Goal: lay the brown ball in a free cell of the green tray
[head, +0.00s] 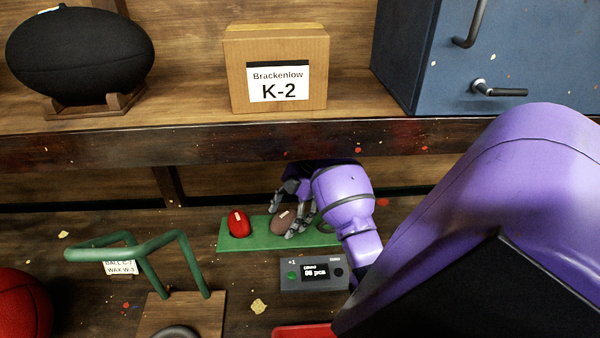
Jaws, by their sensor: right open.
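The green tray (262,231) lies on the lower bench, under the shelf. A small red ball (238,223) sits in its left part. The brown ball (281,221) is in the tray's middle part, right of the red ball, and looks to rest there. My right gripper (285,213) is open, with its grey fingers around the brown ball. The fingers hide part of the ball, and I cannot tell whether they touch it. The tray's right part is partly hidden by my purple right wrist. My left gripper is not in view.
A grey counter box (314,285) with a display stands in front of the tray. A green tube stand (140,247) is at left, near a large red ball (22,304). A red edge (302,331) shows at the bottom. The shelf edge (230,143) overhangs behind, bearing a cardboard box (277,45).

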